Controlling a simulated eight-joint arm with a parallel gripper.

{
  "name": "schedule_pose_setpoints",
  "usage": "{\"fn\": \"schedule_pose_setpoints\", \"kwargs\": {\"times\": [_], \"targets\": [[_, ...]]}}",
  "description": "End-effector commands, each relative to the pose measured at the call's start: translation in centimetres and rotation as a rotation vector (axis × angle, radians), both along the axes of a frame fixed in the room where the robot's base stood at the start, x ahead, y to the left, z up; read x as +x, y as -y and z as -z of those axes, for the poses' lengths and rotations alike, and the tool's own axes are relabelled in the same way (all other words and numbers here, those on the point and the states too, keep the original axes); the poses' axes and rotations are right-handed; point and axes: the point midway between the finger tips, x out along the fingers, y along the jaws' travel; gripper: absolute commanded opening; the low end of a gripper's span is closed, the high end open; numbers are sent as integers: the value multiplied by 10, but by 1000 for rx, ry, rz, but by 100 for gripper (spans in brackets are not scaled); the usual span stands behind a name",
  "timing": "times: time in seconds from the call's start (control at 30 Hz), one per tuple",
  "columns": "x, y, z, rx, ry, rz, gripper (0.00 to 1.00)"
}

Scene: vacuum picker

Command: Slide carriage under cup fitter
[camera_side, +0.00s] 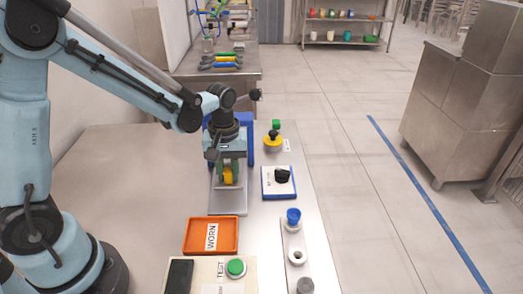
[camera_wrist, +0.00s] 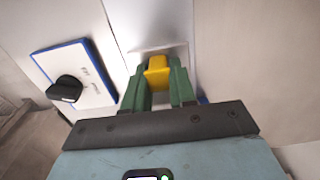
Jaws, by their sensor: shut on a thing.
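My gripper (camera_side: 229,174) points down with its green fingers shut on a yellow block (camera_side: 229,177), which seems to be the carriage's handle. The wrist view shows the yellow block (camera_wrist: 157,72) between the green fingertips. A pale plate (camera_wrist: 160,52), perhaps the carriage, lies beyond it; the rest of the carriage is hidden by my gripper. The grey track (camera_side: 228,206) runs toward the camera below my gripper. A blue frame (camera_side: 250,140), likely the cup fitter, stands behind my gripper, mostly covered by my wrist. I cannot tell whether the carriage is under it.
A blue-edged panel with a black knob (camera_side: 282,176) lies right of the track. An orange WORN tray (camera_side: 188,237), a green TEST button (camera_side: 235,267) and a strip (camera_side: 289,238) with a blue cup (camera_side: 293,216) are nearer. The left tabletop is clear.

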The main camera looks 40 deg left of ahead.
Motion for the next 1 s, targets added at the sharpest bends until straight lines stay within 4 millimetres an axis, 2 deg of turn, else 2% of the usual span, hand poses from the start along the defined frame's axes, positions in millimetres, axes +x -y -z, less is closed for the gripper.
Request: {"fn": "schedule_pose_setpoints", "kwargs": {"times": [0.23, 0.27, 0.4, 0.77, 1.0], "targets": [[0, 0, 0, 0, 1, 1, 0], [0, 0, 0, 0, 1, 1, 27], [0, 0, 0, 0, 1, 1, 47], [0, 0, -3, 0, 1, 1, 47], [0, 0, -31, 0, 1, 1, 47]]}}
